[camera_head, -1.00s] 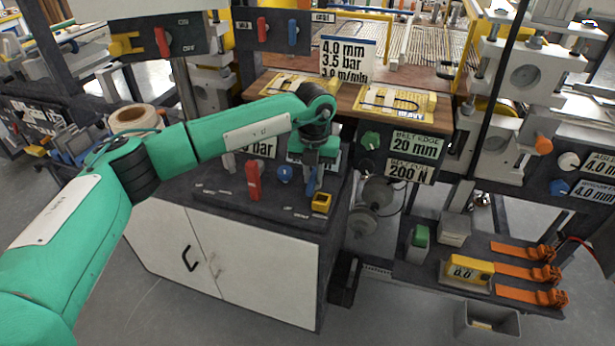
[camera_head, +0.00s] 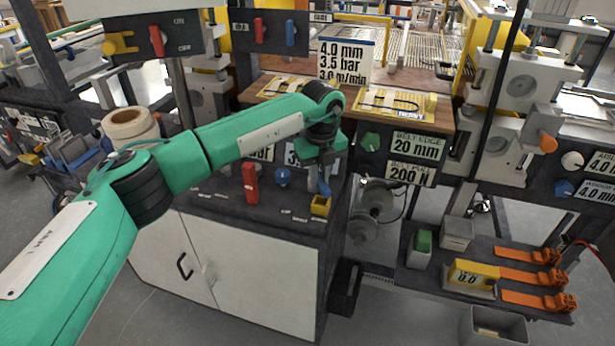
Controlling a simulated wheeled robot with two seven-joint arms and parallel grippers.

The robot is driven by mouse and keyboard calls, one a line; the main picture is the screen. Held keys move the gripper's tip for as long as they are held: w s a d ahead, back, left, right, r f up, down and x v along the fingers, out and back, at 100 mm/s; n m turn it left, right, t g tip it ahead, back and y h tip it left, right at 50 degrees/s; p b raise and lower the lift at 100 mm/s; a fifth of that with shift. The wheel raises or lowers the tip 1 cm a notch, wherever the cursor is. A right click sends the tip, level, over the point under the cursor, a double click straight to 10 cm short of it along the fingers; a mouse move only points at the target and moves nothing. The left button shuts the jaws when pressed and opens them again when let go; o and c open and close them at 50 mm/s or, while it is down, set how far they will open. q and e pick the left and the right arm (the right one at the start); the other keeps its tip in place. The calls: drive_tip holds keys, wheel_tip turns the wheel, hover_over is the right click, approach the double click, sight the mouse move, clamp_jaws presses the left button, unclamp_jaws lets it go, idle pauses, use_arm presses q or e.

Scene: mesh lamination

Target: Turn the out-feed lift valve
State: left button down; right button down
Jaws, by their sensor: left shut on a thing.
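The fingers and wrist hide the lever's top. A red lever (camera_head: 251,183) and a blue round knob (camera_head: 283,177) stand to the left on the same top. My right gripper is not in view.
A sign (camera_head: 345,62) stands behind my wrist. A panel with a green knob (camera_head: 371,142) is to the right. The front part of the cabinet top is clear.

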use_arm(q)
drive_tip(key=shift+r, duration=0.1)
idle(0.3)
drive_tip(key=c, duration=1.4)
unclamp_jaws()
drive_tip(key=shift+o, duration=0.2)
